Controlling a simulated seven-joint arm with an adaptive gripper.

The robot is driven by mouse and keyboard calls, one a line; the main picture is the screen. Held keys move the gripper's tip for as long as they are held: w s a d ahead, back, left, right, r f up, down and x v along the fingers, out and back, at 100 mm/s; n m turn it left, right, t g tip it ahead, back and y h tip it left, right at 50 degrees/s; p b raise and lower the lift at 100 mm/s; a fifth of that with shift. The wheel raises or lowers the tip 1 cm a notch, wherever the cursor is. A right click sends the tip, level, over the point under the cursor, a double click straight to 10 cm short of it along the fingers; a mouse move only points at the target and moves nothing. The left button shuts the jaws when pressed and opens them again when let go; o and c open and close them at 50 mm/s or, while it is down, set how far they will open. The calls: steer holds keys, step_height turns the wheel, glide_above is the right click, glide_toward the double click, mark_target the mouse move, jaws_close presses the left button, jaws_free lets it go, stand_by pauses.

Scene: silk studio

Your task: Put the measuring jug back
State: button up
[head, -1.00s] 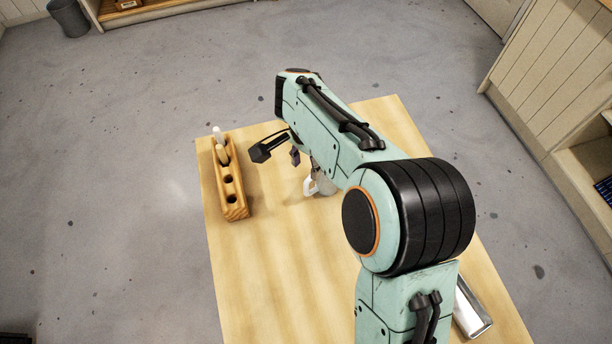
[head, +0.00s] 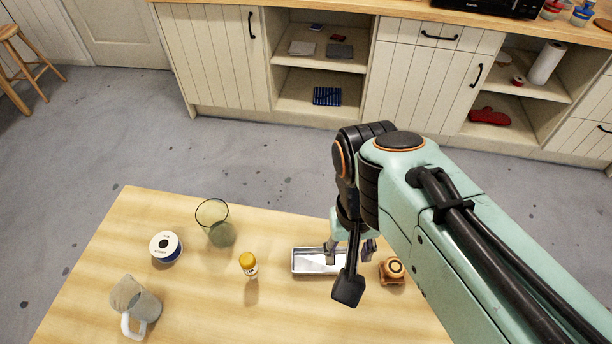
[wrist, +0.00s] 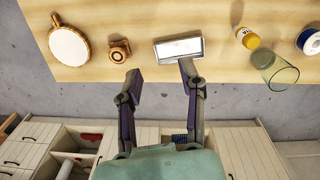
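The measuring jug (head: 138,302) is a grey, cloudy vessel with a white handle. It stands on the wooden table (head: 205,305) at the lower left of the head view, apart from my gripper. It is not in the wrist view. My gripper (head: 352,252) is over the far right part of the table, beside a shallow metal tray. In the wrist view my gripper (wrist: 160,75) has its two fingers spread, with nothing between them. Its fingertips point toward the table edge near the metal tray.
Near the far edge are the metal tray (head: 307,264), a small wooden piece (head: 393,268), a yellow-capped bottle (head: 248,264), a glass (head: 216,225) and a white-and-blue round container (head: 166,248). A round wood-framed disc (wrist: 69,46) shows in the wrist view. Free table lies around the jug.

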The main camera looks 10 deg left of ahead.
steer(key=s+d+f+m+y, duration=0.1)
steer(key=s+d+f, duration=0.1)
steer(key=s+d, duration=0.5)
steer(key=shift+s+m, duration=0.3)
steer(key=shift+s, duration=0.15)
